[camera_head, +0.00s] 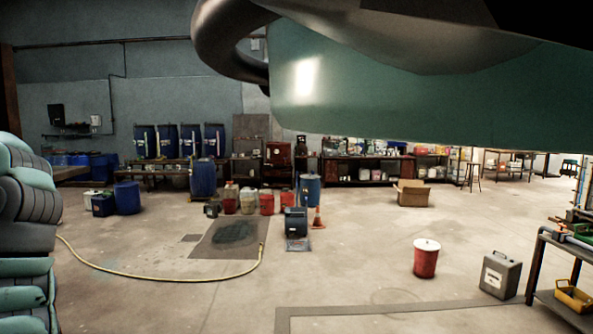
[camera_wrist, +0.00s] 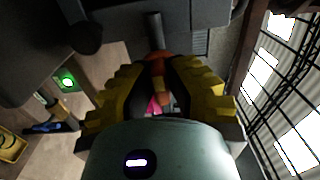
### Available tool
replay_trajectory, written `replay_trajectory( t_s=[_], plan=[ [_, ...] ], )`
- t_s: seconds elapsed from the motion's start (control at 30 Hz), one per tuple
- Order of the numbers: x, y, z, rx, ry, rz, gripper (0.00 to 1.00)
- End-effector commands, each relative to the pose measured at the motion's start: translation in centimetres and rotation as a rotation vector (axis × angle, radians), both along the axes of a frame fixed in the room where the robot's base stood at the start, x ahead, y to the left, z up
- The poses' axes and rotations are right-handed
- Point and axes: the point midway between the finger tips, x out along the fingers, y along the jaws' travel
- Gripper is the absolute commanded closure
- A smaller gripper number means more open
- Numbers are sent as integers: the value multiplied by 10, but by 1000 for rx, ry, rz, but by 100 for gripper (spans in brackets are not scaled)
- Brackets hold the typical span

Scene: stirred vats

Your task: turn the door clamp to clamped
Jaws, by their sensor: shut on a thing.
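In the wrist view, my gripper (camera_wrist: 158,88) has its yellow ridged fingers closed in on an orange-brown handle (camera_wrist: 157,62), which I take for the door clamp's. The handle lies between the fingertips, and its lower part is partly hidden by them. A dark rod (camera_wrist: 154,30) runs up from it against a dark grey housing (camera_wrist: 115,14). The door itself and the clamp's exact angle cannot be made out. Neither the gripper nor the clamp shows in the head view.
A green-lit button box (camera_wrist: 67,82) is left of the fingers in the wrist view. In the head view, a red bucket (camera_head: 426,260), a grey canister (camera_head: 497,275) and a cardboard box (camera_head: 411,193) stand on open floor. A yellow hose (camera_head: 150,279) lies at left.

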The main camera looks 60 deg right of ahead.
Motion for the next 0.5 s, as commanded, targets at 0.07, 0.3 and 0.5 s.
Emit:
replay_trajectory(
  t_s=[0.07,0.3,0.5],
  plan=[
    [1,1,-2,-7,3,1,100],
    [1,1,-2,-8,1,1,100],
    [1,1,-2,-8,1,1,76]
  ],
)
